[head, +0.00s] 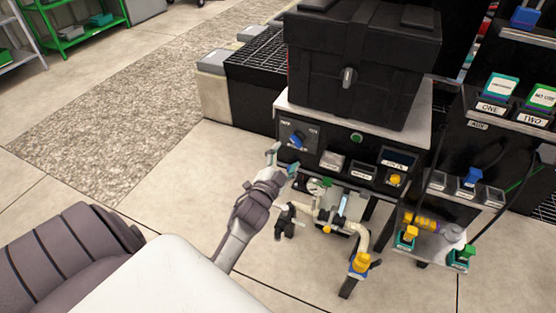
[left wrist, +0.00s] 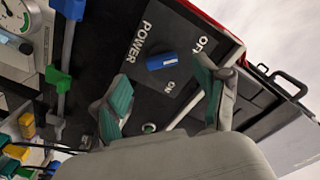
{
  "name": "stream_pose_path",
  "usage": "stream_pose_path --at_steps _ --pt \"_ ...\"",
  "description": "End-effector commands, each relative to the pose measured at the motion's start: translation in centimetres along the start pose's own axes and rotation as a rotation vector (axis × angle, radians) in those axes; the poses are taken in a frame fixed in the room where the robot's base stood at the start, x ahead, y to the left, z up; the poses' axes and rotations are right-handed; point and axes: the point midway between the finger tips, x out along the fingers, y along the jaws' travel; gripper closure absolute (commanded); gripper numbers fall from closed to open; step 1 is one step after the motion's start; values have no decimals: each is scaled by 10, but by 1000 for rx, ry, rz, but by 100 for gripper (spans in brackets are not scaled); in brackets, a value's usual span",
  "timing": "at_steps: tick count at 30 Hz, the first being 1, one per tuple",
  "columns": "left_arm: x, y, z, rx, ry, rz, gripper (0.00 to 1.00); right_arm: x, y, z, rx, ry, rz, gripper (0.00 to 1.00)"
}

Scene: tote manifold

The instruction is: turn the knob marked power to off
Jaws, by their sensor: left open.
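The power knob (head: 297,139) is a blue handle on the black panel at the front of the bench. In the left wrist view the knob (left wrist: 162,61) sits beside the word POWER, with OFF and ON printed on the side away from it. I cannot tell which mark it points to. My left gripper (head: 283,161) is open just in front of the panel, below and left of the knob. In the left wrist view the gripper (left wrist: 165,88) has its green-padded fingers apart, with the knob beyond the gap and nothing held. My right gripper is not in view.
A black case (head: 360,65) stands on the bench above the panel. A yellow button (head: 395,180) and small boxes are right of the knob. Pipes with a gauge (head: 317,186) and a blue-yellow valve (head: 361,262) hang below. The floor at left is clear.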

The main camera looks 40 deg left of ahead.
Motion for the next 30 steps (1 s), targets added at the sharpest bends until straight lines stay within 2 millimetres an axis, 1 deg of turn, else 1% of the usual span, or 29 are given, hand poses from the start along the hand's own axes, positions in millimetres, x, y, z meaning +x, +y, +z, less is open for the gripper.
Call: stream_pose_path --at_steps 1,3,6,10,15,30 --pt "-12 1 1 -1 -2 1 27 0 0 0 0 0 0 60" --pt "-26 1 1 0 -3 2 27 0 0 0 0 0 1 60" --pt "-42 0 1 0 -3 1 27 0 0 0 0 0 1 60" --pt "-56 0 1 0 -2 0 27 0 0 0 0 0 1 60" --pt "-61 0 0 0 -1 0 27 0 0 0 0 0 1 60" --pt "-61 2 1 -2 -4 4 27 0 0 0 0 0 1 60"
